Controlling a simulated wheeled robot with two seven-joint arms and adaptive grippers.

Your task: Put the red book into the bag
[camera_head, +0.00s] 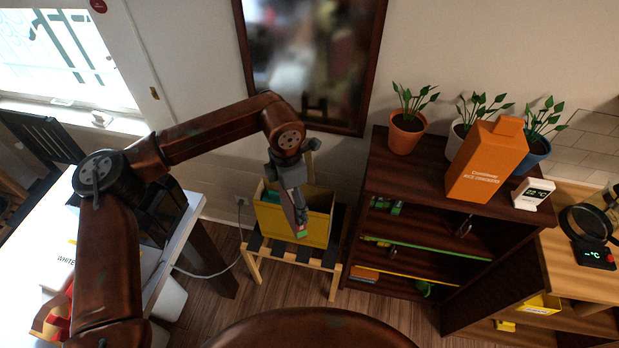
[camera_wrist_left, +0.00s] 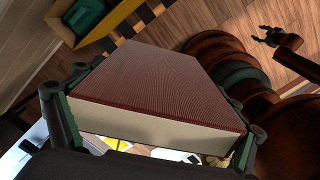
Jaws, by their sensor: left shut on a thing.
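The red book (camera_wrist_left: 155,85) fills the middle of the left wrist view, its dark red cover up and its cream page edge facing the camera. My left gripper (camera_head: 291,190) is shut on it, with a finger on either side. In the head view the book is seen narrow, pointing down in front of or over the yellow bag (camera_head: 268,217); I cannot tell whether it is within the opening. The bag is open-topped and box-like, with a green item inside. It also shows in the left wrist view (camera_wrist_left: 121,14). My right gripper (camera_wrist_left: 268,37) shows small at upper right there.
The bag stands on a slatted wooden stool (camera_head: 334,284). A dark shelf (camera_head: 391,190) with plants and an orange box (camera_head: 487,160) stands to the right. A white table (camera_head: 183,240) is at left. A framed picture (camera_head: 312,60) hangs behind.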

